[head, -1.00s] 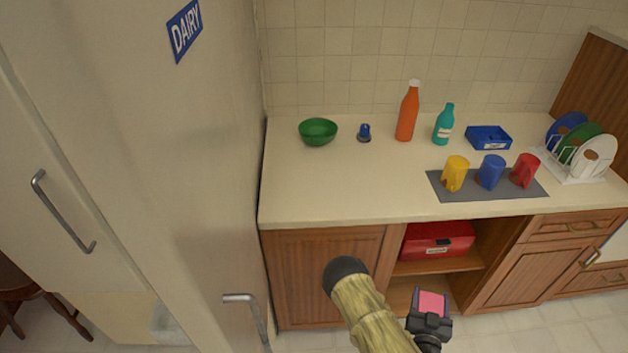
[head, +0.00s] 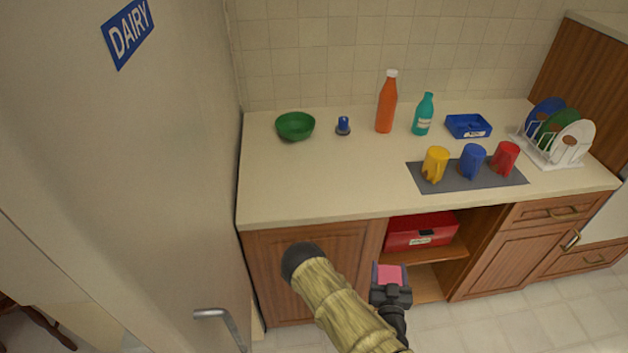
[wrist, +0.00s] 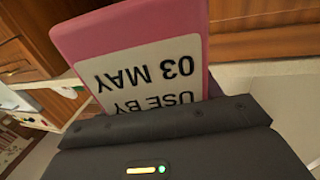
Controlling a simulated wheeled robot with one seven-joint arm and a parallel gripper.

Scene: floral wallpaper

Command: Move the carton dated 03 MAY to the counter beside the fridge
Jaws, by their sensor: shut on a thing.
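The pink carton (wrist: 140,45) fills the top of the wrist view. Its white label reads "USE BY 03 MAY", upside down. My gripper (wrist: 165,125) is shut on it; the fingertips are not clearly seen. In the head view my gripper (head: 390,290) holds the carton (head: 389,275) low in front of the cabinets, below the counter top. The counter (head: 310,190) stands right of the fridge (head: 130,180), which bears a blue DAIRY sign. The near left part of the counter top is bare.
On the counter are a green bowl (head: 295,126), an orange bottle (head: 386,102), a teal bottle (head: 423,115), a blue tray (head: 468,125), a dish rack (head: 553,150) and mugs on a grey mat (head: 455,184). A red box (head: 420,230) sits on the shelf below.

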